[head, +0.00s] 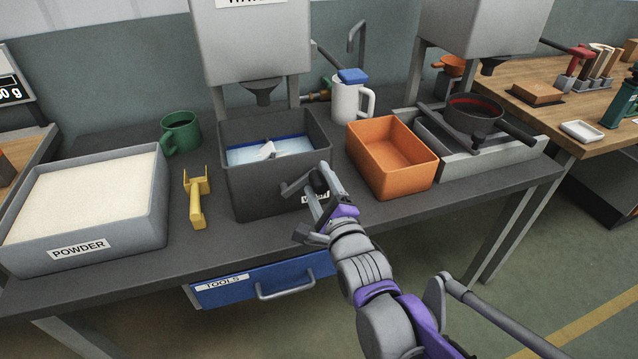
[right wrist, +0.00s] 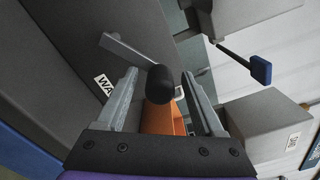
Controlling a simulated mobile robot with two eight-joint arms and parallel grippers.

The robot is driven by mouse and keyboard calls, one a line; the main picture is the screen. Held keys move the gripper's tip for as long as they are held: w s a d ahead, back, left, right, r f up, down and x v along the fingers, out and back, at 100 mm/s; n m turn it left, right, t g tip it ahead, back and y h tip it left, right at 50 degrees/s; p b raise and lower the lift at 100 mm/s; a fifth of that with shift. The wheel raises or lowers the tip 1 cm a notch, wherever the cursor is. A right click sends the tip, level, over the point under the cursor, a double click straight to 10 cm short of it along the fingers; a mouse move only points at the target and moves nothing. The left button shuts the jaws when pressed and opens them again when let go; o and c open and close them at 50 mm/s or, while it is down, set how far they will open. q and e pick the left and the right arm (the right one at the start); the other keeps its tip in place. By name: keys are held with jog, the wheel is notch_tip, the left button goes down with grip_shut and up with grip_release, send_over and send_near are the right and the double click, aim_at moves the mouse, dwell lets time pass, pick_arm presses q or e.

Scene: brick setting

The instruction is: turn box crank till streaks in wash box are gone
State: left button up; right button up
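The wash box (head: 262,193) is a dark grey open box in the middle of the bench, its label partly hidden by my gripper. Inside, a pale surface with a blue band (head: 290,137) and a white piece (head: 267,150) shows; I cannot make out streaks clearly. The box crank, a grey arm with a black knob (right wrist: 160,85), is on the box's front side. My right gripper (head: 316,178) is at the crank, fingers spread on both sides of the knob. In the right wrist view (right wrist: 160,75), gaps show between knob and fingers. My left gripper is out of view.
A powder tray (head: 150,215) and a yellow tool (head: 197,200) lie left of the box, with a green mug (head: 180,132) behind. An orange bin (head: 405,176) stands close on the right, a white jug (head: 347,100) behind. A blue drawer (head: 235,289) is below the benchtop.

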jog(key=p+v, duration=0.1)
jog(key=v, duration=0.9)
jog(key=shift+s, duration=0.4)
jog(key=shift+d, duration=0.1)
jog(key=w+a+n+p, duration=0.1)
jog(key=w+n+p, duration=0.1)
jog(key=n, duration=0.5)
jog(key=w+a+n+p, duration=0.1)
jog(key=w+n+p, duration=0.2)
jog(key=w+n, duration=0.2)
jog(key=w+a+n+p, duration=0.1)
jog(key=w+n+p, duration=0.2)
jog(key=n, duration=0.6)
jog(key=shift+w+a+r+n, duration=0.1)
jog(key=shift+w+a+n, duration=0.05)
jog(key=shift+w+n, duration=0.15)
grip_shut()
